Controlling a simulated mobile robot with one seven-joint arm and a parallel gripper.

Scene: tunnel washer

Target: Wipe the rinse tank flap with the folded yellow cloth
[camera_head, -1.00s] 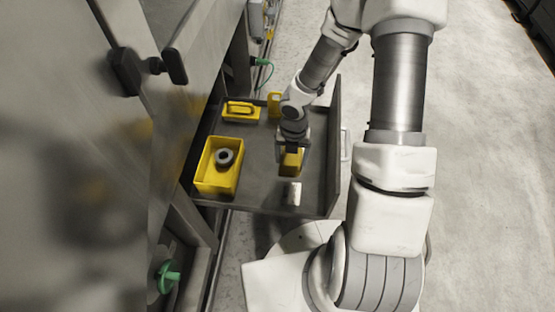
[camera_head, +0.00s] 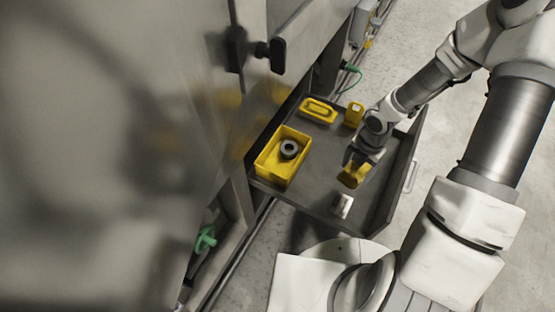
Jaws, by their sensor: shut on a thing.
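My gripper (camera_head: 358,163) is over the dark tray and shut on a yellow block-like thing, which looks like the folded yellow cloth (camera_head: 353,176). I cannot tell whether the cloth still touches the tray floor. A large grey metal panel of the washer (camera_head: 110,130) fills the left of the view, with a black handle (camera_head: 270,52) near its upper right edge. I cannot tell whether this panel is the rinse tank flap.
On the dark tray (camera_head: 310,205) stand a yellow bin (camera_head: 273,172) with a grey ring (camera_head: 289,149) inside, a yellow handled item (camera_head: 318,110), a yellow container (camera_head: 354,114) and a small white item (camera_head: 343,206). A green valve handle (camera_head: 205,239) is lower left. Floor at right is clear.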

